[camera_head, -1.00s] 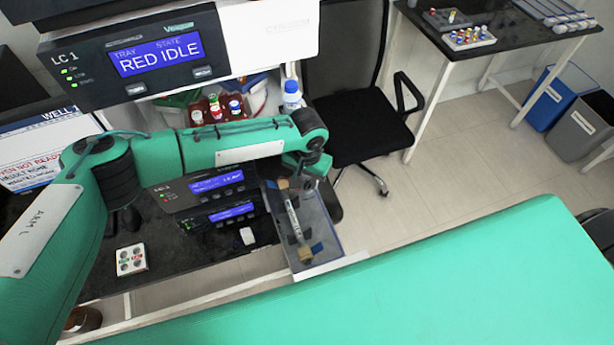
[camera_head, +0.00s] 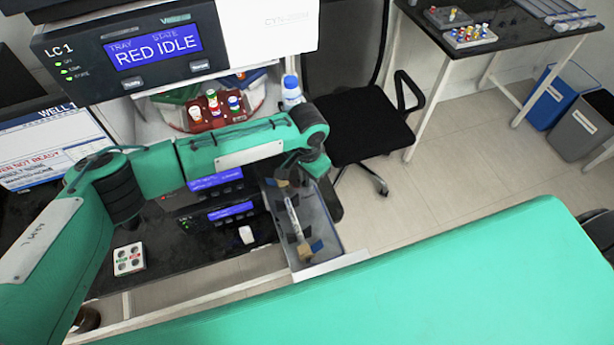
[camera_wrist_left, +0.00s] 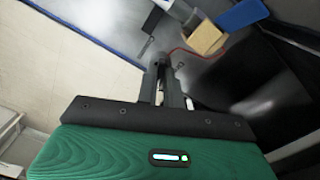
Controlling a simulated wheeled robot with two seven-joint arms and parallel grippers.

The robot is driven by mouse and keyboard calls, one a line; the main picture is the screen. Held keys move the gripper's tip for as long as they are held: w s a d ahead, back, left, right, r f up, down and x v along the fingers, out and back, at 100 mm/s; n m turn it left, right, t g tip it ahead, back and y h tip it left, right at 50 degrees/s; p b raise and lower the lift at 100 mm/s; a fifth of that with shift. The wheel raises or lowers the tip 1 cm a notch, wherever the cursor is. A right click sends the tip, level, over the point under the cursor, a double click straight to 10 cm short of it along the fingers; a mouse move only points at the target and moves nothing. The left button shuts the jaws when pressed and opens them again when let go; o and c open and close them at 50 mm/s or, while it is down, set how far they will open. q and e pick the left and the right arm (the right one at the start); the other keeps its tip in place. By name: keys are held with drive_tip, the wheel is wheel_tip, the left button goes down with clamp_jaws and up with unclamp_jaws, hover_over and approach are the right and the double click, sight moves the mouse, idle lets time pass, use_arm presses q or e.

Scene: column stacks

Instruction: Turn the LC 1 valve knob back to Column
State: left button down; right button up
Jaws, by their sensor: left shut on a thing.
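My left gripper (camera_wrist_left: 164,78) is shut on a small dark part, apparently the valve knob (camera_wrist_left: 163,64), in the left wrist view. The fingers cover most of it, so its pointer and the Column mark cannot be read. In the head view my left arm crosses in front of the LC 1 stack, and its wrist hangs over the far end of a grey tray (camera_head: 327,240) holding a column (camera_head: 293,216). The LC 1 unit (camera_head: 155,50) shows "TRAY RED" and "STATE IDLE". My right gripper is in neither view.
Lower units with blue screens (camera_head: 230,211) stand left of the tray. A white block with coloured dots (camera_head: 129,259) lies on the dark bench. Vials (camera_head: 214,103) and a blue-capped bottle (camera_head: 291,92) stand behind my arm. A black chair (camera_head: 365,130) is behind right.

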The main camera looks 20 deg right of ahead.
use_arm(q)
drive_tip(key=m+b, duration=0.1)
drive_tip(key=m, duration=0.5)
drive_tip(key=shift+m, duration=0.3)
drive_tip(key=m+b, duration=0.1)
drive_tip(key=m, duration=0.4)
drive_tip(key=shift+m+b, duration=0.4)
drive_tip(key=shift+r, duration=0.1)
drive_tip(key=c, duration=1.5)
unclamp_jaws()
drive_tip(key=shift+c, duration=0.2)
wheel_tip(320, 180, up, 14)
drive_tip(key=b, duration=0.4)
drive_tip(key=shift+b, duration=0.35)
